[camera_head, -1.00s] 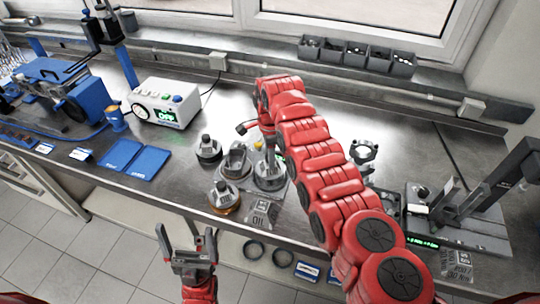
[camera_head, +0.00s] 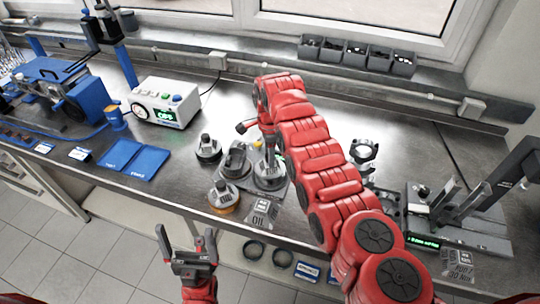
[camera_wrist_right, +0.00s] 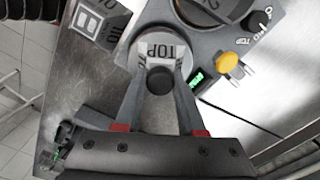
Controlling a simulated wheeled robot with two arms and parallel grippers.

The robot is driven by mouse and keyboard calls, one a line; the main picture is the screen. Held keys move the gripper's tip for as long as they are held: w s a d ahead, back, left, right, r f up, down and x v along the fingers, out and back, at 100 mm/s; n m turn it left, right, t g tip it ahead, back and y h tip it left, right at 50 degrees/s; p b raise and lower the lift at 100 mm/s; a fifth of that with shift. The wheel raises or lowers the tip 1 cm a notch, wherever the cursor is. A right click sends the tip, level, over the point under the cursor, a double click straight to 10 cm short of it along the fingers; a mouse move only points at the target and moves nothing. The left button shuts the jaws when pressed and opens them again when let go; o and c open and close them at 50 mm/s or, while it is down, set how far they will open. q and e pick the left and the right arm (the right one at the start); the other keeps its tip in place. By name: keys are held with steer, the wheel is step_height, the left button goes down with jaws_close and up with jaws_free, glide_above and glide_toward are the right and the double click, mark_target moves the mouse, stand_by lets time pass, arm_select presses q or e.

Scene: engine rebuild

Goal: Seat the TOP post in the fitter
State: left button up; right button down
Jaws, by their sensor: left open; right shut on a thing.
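The TOP post (camera_wrist_right: 163,47) is a round light-grey piece marked TOP with a black knob (camera_wrist_right: 160,80) in the right wrist view. My right gripper (camera_wrist_right: 160,88) has its fingers shut on that knob. The post also shows under the gripper in the head view (camera_head: 270,176), at the right of a grey unit I take as the fitter (camera_head: 236,158). Whether the post is fully down is hidden. My left gripper (camera_head: 189,245) is open and empty, in front of the bench edge.
A dark post (camera_head: 208,148) and an amber-based post (camera_head: 223,195) stand near the unit. An OIL card (camera_head: 262,212) lies in front. Blue mats (camera_head: 145,162) and a white control box (camera_head: 163,103) are left. A grey fixture (camera_head: 445,215) stands right.

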steer(key=shift+f+b, duration=0.5)
steer(key=shift+f, duration=0.1)
stand_by(0.4)
stand_by(0.4)
steer(key=shift+c, duration=0.2)
jaws_free()
steer(key=shift+r, duration=0.15)
stand_by(0.5)
steer(key=shift+r, duration=3)
